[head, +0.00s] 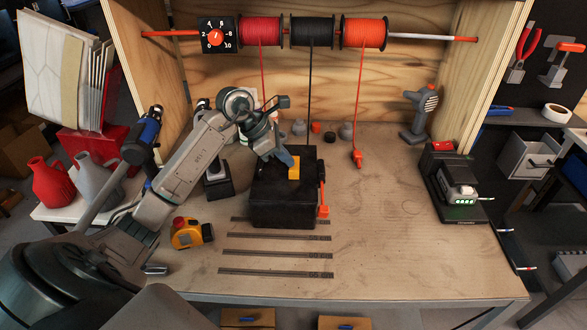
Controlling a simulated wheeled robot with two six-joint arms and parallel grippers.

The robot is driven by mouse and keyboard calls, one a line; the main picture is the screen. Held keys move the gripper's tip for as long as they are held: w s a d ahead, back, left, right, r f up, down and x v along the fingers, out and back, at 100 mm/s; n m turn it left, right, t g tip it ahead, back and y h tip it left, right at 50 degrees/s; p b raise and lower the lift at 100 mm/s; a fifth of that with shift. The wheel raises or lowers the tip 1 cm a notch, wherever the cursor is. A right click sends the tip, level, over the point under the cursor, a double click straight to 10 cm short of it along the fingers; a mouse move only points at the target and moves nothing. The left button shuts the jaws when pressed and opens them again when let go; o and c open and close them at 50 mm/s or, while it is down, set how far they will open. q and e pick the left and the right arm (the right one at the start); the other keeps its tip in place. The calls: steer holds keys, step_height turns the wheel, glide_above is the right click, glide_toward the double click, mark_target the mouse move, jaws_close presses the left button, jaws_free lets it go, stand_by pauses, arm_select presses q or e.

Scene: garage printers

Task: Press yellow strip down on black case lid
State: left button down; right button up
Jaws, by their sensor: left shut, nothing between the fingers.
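The black case (284,207) stands on the wooden workbench, a little left of the middle. The yellow strip (294,168) shows on top of the case, toward its right side. My left gripper (289,160) reaches in from the left, with its shut fingers pointing down at the case lid beside the strip. I cannot tell whether the fingertips touch the strip or the lid. Nothing shows between the fingers. My right gripper is not in view.
A yellow tape measure (187,234) lies left of the case, and metal strips (276,255) lie in front. Red, black and orange spools (363,32) hang above, with filament hanging down. A battery charger (455,190) stands at the right. The bench between case and charger is mostly clear.

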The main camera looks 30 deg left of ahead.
arm_select(q)
steer(key=shift+s+d+f+b, duration=0.1)
steer(key=shift+f+b, duration=0.35)
steer(key=shift+b, duration=0.05)
stand_by(1.2)
steer(key=shift+f, duration=0.1)
steer(key=shift+w+a+r+b, duration=0.2)
steer(key=shift+a+r+b, duration=0.05)
steer(key=shift+b, duration=0.65)
stand_by(2.2)
steer(key=shift+r, duration=0.1)
steer(key=shift+w+a+r+p, duration=0.15)
steer(key=shift+w+r+p, duration=0.2)
steer(key=shift+r+p, duration=1.1)
steer(key=shift+r, duration=0.9)
steer(key=shift+s, duration=0.1)
